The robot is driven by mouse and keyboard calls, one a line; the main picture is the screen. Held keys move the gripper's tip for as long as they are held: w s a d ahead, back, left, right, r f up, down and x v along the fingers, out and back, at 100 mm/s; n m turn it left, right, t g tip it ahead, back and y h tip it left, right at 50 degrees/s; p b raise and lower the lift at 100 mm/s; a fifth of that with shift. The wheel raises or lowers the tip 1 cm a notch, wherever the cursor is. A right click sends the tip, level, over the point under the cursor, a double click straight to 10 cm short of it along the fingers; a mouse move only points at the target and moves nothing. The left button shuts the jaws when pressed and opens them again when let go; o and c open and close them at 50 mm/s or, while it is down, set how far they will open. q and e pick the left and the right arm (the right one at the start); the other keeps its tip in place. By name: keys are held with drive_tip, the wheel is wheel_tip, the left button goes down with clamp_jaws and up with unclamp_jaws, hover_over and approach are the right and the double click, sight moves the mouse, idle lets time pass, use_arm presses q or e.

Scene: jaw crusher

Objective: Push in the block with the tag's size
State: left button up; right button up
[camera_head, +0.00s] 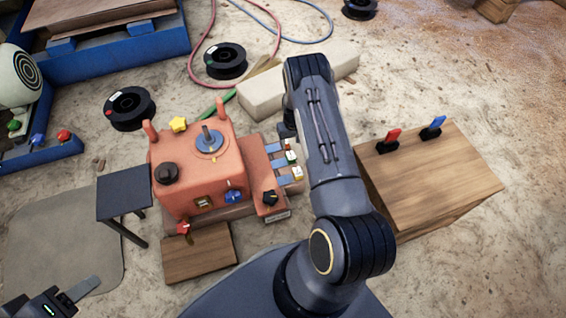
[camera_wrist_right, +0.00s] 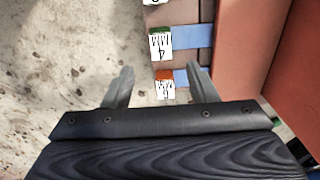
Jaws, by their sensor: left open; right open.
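The orange jaw crusher (camera_head: 195,160) has blue bars on its right side, with small white-labelled blocks at their ends. The yellow-topped block (camera_head: 297,173) is nearest, then the green-topped block (camera_head: 291,157); the red-topped block is farthest. In the right wrist view, the green-topped block (camera_wrist_right: 160,46) bears what looks like an upside-down 4. The red-topped block (camera_wrist_right: 164,88) shows between the fingers of my open, empty right gripper (camera_wrist_right: 158,66); contact cannot be told. A third block (camera_wrist_right: 155,2) is cut off above. My open left gripper (camera_head: 80,295) is low left. I cannot read any size tag.
A wooden box (camera_head: 440,175) with red and blue switches stands right of my right arm. A pale beam (camera_head: 295,85) lies behind the blocks. A dark small table (camera_head: 125,192) and wooden board (camera_head: 198,252) are near the crusher. Cable reels lie behind.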

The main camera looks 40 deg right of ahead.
sight(291, 155)
wheel_tip(291, 155, down, 3)
drive_tip(key=shift+a+r, duration=0.1)
wheel_tip(291, 155, down, 7)
drive_tip(key=b, duration=0.3)
